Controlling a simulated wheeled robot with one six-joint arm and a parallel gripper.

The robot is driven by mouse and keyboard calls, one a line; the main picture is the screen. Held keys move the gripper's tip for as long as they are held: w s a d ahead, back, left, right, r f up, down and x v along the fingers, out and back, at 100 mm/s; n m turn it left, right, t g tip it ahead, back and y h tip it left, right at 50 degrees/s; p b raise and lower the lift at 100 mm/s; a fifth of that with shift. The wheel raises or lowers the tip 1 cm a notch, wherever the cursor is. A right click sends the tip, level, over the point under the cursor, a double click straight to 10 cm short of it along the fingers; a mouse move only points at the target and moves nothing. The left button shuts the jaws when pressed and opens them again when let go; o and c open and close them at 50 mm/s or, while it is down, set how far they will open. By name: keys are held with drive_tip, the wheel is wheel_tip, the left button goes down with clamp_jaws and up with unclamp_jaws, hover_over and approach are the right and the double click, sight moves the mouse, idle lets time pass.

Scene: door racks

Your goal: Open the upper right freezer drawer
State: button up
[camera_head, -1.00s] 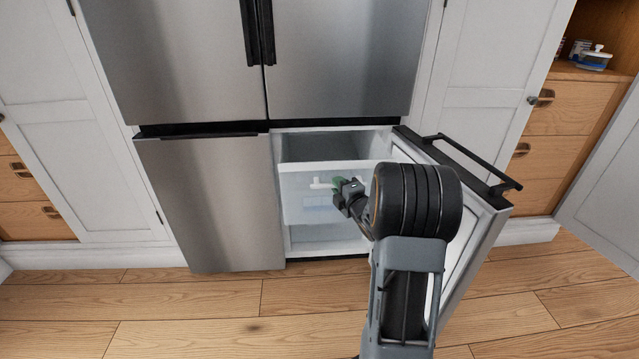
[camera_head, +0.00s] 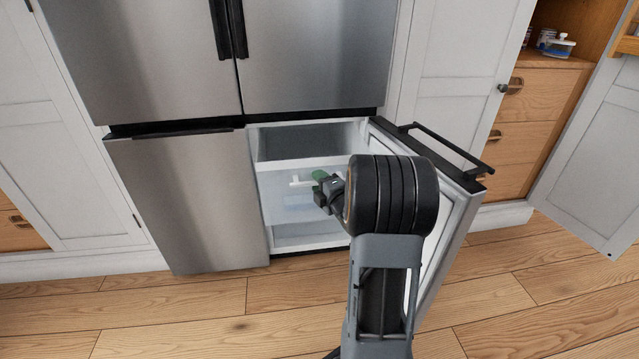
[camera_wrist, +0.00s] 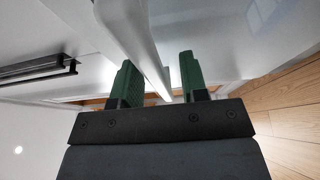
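The upper right freezer drawer (camera_head: 275,204) is a pale translucent bin behind the open lower right fridge door (camera_head: 452,225). Its white bar handle (camera_head: 299,183) shows left of my gripper (camera_head: 321,181), which reaches in at the drawer front. In the wrist view, the green fingers of my gripper (camera_wrist: 160,82) stand apart, with the white handle (camera_wrist: 130,30) running between them. A gap shows beside the handle, so the fingers do not look closed on it. My arm hides the drawer's right part. I cannot tell whether the drawer is pulled out at all.
The open door with its black bar handle (camera_head: 445,150) stands right of my arm. The lower left freezer door (camera_head: 190,205) is shut. An open white cabinet door (camera_head: 595,165) is at the far right. The wood floor (camera_head: 200,310) in front is clear.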

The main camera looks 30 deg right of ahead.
drive_tip(key=s, duration=1.3)
drive_tip(key=shift+s+a+b, duration=0.35)
drive_tip(key=shift+s, duration=0.05)
